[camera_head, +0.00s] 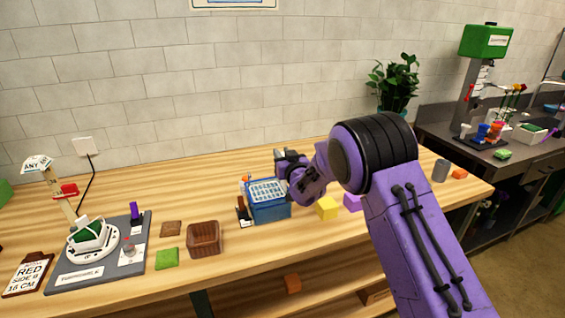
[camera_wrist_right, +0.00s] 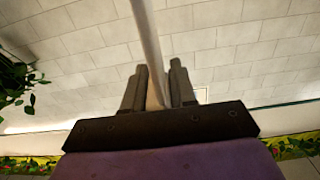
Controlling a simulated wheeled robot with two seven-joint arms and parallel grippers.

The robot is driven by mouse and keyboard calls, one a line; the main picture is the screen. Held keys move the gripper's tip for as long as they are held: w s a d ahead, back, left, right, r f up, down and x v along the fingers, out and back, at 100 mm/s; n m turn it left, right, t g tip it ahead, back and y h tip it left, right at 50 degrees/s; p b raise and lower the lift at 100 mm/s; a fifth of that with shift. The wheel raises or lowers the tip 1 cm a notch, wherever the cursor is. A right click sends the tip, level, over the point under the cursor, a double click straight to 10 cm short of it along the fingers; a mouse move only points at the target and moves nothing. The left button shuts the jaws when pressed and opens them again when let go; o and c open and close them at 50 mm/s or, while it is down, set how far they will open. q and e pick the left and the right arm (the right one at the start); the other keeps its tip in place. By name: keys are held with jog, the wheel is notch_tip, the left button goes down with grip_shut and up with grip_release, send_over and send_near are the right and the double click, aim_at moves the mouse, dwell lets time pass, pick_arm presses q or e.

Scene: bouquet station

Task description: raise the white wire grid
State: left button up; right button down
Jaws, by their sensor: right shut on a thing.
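The white wire grid (camera_head: 266,190) lies across the top of the blue crate (camera_head: 270,212), near the middle of the bench in the head view. My right gripper (camera_head: 282,155) is at the grid's right and far side, partly hidden by its own wrist. In the right wrist view the jaws (camera_wrist_right: 156,92) are shut on a thin pale strip (camera_wrist_right: 146,35), which looks like the grid seen edge-on. I cannot tell whether the grid is clear of the crate rim. My left gripper is not in view.
A dark brown and white item (camera_head: 242,212) stands just left of the crate. A brown basket (camera_head: 204,240) is farther left. A yellow block (camera_head: 327,208) and a purple block (camera_head: 352,202) lie to the right. Behind the crate, the bench is mostly clear up to the tiled wall.

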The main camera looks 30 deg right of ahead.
jog(key=shift+r, duration=0.85)
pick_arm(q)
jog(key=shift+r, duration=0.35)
pick_arm(e)
jog(key=shift+w, duration=0.1)
jog(key=c, duration=1)
grip_release()
